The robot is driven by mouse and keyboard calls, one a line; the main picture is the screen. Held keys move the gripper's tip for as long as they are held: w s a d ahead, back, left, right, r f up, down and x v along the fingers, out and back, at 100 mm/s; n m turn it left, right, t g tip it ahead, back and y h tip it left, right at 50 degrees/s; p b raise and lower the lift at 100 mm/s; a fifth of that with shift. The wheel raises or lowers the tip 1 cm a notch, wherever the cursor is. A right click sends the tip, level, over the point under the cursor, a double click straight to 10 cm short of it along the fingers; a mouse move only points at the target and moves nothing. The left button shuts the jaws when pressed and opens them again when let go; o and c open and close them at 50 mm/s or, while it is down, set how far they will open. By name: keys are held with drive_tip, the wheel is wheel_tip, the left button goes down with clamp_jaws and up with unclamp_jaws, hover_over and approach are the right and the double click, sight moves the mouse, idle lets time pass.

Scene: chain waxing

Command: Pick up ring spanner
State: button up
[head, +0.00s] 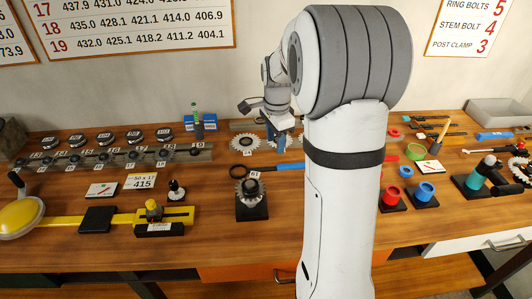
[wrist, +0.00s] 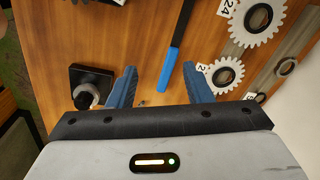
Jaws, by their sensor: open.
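A tool with a black ring (head: 238,170) at its left end and a blue handle (head: 290,166) lies on the bench in the head view; it looks like the ring spanner. My arm hides its right end. In the wrist view a blue handle (wrist: 168,70) on a black shaft (wrist: 183,25) appears to be the same tool; its ring is out of frame. My gripper (wrist: 159,68) is open and empty, with the handle's end lying between its blue fingers, closer to the right one. The gripper (head: 284,143) is partly hidden in the head view.
A toothed sprocket on a black block (head: 250,195) stands in front of the ring. Grey sprockets (wrist: 258,18) lie right of the handle in the wrist view, and a black square stand (wrist: 90,80) is at left. Red and blue cups (head: 406,192) stand right of my arm.

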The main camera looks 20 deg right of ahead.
sight(280, 166)
drive_tip(key=w+d+f+m, duration=0.2)
drive_tip(key=f, duration=0.1)
drive_tip(key=w+d+f+m, duration=0.1)
drive_tip(key=shift+w+d+f+m+g, duration=0.3)
drive_tip(key=shift+w+d+f, duration=0.05)
drive_tip(key=shift+f, duration=0.05)
drive_tip(key=shift+w+d+f, duration=0.1)
drive_tip(key=shift+d+f, duration=0.05)
drive_tip(key=shift+f, duration=0.15)
drive_tip(key=f, duration=0.2)
drive_tip(key=f+p, duration=0.1)
drive_tip(key=f, duration=0.4)
drive_tip(key=shift+s+a+f, duration=0.25)
drive_tip(key=shift+a+f, duration=0.05)
drive_tip(key=shift+a, duration=0.1)
drive_tip(key=shift+c, duration=0.4)
clamp_jaws()
